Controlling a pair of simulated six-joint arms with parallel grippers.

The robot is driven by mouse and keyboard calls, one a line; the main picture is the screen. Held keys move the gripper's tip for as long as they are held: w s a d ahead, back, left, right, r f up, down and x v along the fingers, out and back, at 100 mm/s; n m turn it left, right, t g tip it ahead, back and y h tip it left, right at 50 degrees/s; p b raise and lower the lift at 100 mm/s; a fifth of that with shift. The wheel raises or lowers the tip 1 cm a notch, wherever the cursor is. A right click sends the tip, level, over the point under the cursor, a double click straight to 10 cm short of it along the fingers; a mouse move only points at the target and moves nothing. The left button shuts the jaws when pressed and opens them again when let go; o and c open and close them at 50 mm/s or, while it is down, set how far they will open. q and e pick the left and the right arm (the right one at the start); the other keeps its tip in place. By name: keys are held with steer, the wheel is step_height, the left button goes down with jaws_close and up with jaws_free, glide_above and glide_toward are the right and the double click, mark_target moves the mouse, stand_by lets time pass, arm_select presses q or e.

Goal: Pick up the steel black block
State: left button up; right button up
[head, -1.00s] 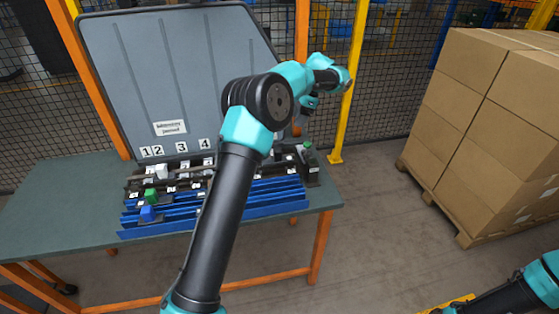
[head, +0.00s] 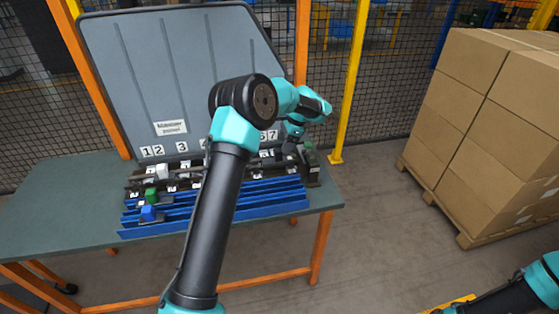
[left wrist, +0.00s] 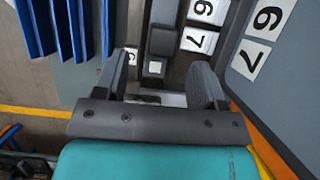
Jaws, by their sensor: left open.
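My left gripper (head: 291,150) is low over the right end of the rack in the head view, fingers pointing down. In the left wrist view its two fingers (left wrist: 162,76) are apart. A dark block (left wrist: 161,41) lies just beyond the fingertips there, with a small pale square beside its near end. A pale grey patch (left wrist: 168,99) shows between the fingers, partly hidden by the gripper body. I cannot tell which of these is the steel black block. My right arm shows only in the lower right corner of the head view; its gripper is out of frame.
The rack has blue rails (head: 265,195) and stands on a grey-green table (head: 60,205). A grey numbered panel (head: 190,75) rises behind. Cartons (head: 490,110) stand right.

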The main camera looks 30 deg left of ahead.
mark_target(279, 152)
arm_select(q)
steer(key=shift+f, duration=0.1)
steer(key=x, duration=0.5)
steer(key=shift+a, duration=0.15)
stand_by(0.3)
jaws_close()
stand_by(0.5)
